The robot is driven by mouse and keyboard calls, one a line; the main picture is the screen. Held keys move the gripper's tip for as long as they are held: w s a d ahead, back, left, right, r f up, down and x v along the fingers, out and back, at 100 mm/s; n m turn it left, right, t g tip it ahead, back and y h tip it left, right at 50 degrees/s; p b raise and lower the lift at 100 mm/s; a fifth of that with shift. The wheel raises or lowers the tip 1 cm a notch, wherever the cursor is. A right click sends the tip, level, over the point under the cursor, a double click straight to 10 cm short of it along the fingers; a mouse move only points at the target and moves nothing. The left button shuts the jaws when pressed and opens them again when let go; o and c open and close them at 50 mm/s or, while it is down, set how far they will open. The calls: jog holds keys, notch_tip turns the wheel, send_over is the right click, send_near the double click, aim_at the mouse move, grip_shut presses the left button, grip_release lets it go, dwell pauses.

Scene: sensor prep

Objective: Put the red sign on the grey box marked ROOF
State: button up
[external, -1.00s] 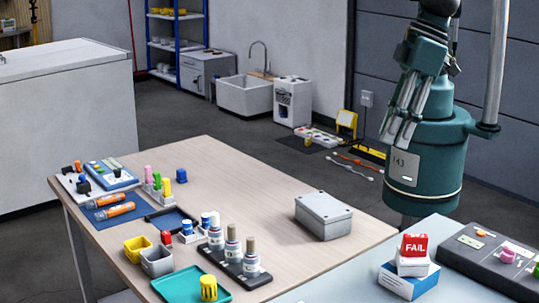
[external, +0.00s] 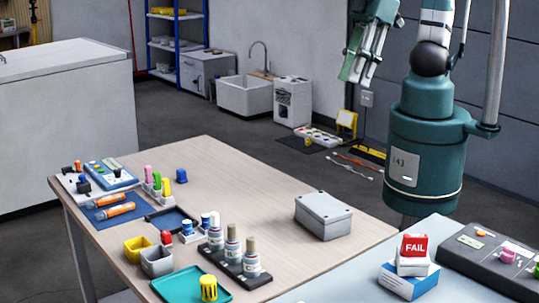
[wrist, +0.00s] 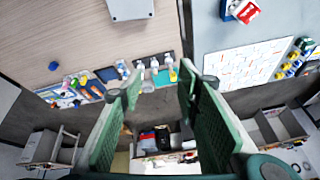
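The red sign (external: 414,246), lettered FAIL, stands on a white piece on top of a blue-and-white box (external: 405,281) on the pale blue surface at right. In the wrist view the red sign (wrist: 246,12) is at the top edge, right of centre. A grey lidded box (external: 323,215) sits on the wooden table, left of the sign; no ROOF mark is readable. In the wrist view the grey box (wrist: 130,8) is cut off by the top edge. My gripper (external: 358,78) is raised high behind the table, away from both. Its fingers (wrist: 158,92) are apart and empty.
The wooden table (external: 270,185) is clear around the grey box. A dark grey tray (external: 480,255) lies right of the sign.

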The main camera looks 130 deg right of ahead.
jog(key=s+d+n+t, duration=0.2)
jog(key=s+d+n, duration=0.1)
jog(key=s+d, duration=0.6)
jog(key=shift+s+d+r, duration=0.3)
jog(key=shift+s+d, duration=0.1)
jog(key=shift+d, duration=0.55)
jog(key=shift+f, duration=0.1)
